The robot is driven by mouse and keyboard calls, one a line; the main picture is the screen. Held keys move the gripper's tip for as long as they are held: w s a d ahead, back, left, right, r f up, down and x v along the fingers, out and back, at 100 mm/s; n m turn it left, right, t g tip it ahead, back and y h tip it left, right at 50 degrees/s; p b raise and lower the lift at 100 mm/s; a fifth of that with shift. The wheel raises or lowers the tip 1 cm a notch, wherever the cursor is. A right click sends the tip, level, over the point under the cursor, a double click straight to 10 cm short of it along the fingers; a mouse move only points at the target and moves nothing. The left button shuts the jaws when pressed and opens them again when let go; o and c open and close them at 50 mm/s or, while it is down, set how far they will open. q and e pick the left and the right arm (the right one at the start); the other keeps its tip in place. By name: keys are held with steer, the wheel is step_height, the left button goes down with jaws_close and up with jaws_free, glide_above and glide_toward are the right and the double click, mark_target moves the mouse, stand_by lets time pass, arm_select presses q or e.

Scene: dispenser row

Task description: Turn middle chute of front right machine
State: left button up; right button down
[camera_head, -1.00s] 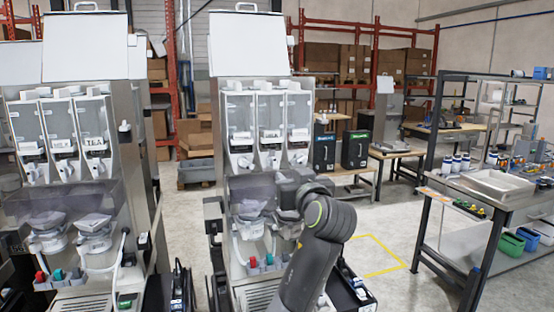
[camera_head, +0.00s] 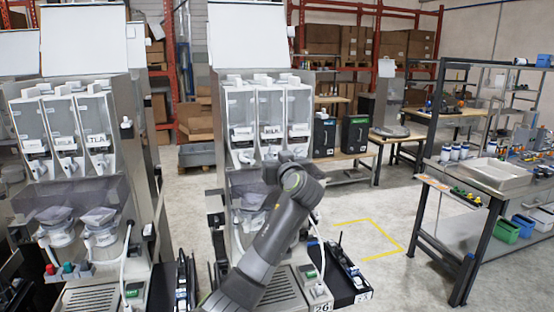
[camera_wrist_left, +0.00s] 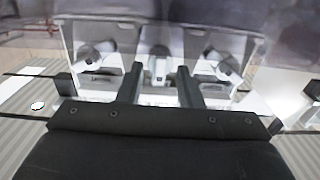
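The right machine (camera_head: 213,120) is a tall dispenser with three clear canisters side by side and a white chute under each. Its middle chute is partly hidden behind my left wrist in the head view. In the left wrist view, the middle chute (camera_wrist_left: 158,70) shows between the two dark fingers of my left gripper (camera_wrist_left: 160,68), with a left chute (camera_wrist_left: 93,55) and a right chute (camera_wrist_left: 222,66) outside them. The fingers stand apart with visible gaps to the chute; contact cannot be seen. My left arm hides its fingers in the head view. My right gripper is out of view.
A similar machine (camera_head: 88,40) stands at the left. A smoky translucent cover (camera_head: 243,178) lies below the right machine's canisters. A black tray with devices (camera_head: 345,275) sits at its lower right. A workbench (camera_head: 455,200) stands farther right, with open floor between.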

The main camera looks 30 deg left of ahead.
arm_select(q)
jaws_close()
steer(key=shift+m, duration=0.3)
steer(key=m+p, duration=0.1)
steer(key=m, duration=0.4)
steer(key=shift+w+d+r+p, duration=0.1)
steer(key=shift+p, duration=0.25)
steer(key=shift+w+f+m+p, duration=0.15)
steer(key=shift+m+p, duration=1.25)
steer(key=shift+m, duration=1.65)
steer(key=shift+s+f+m+p, duration=0.15)
steer(key=shift+m+p, duration=1.2)
steer(key=shift+m, duration=1.65)
steer(key=shift+w+f+m+p, duration=0.15)
steer(key=shift+m+p, duration=1.25)
steer(key=shift+m, duration=1.65)
jaws_free()
